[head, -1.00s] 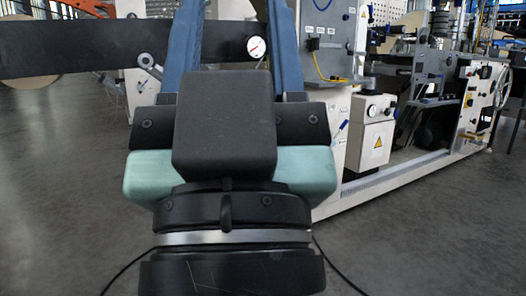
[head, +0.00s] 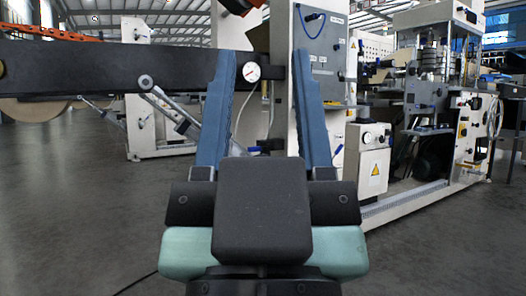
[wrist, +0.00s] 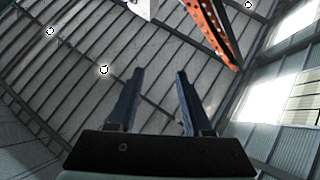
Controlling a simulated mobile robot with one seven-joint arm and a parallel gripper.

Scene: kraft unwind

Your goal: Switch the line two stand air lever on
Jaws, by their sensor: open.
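My gripper (head: 264,51) is open and empty in the head view, its two blue fingers pointing up and away in front of a machine stand. It also shows open in the wrist view (wrist: 159,72), against the roof. Between the fingers in the head view, a round white pressure gauge (head: 251,72) sits on the dark beam. Below it is a small blue-handled lever (head: 254,149), partly behind my gripper; its position cannot be read. Another small blue handle (head: 338,149) shows just right of the right finger. No label tells which lever is line two's.
A dark horizontal beam (head: 70,66) crosses the left, with a brown roll (head: 35,108) below it. A grey control box (head: 322,60) is right of my fingers. A white box with a yellow warning sign (head: 373,152) stands low right. Grey floor lies open at left.

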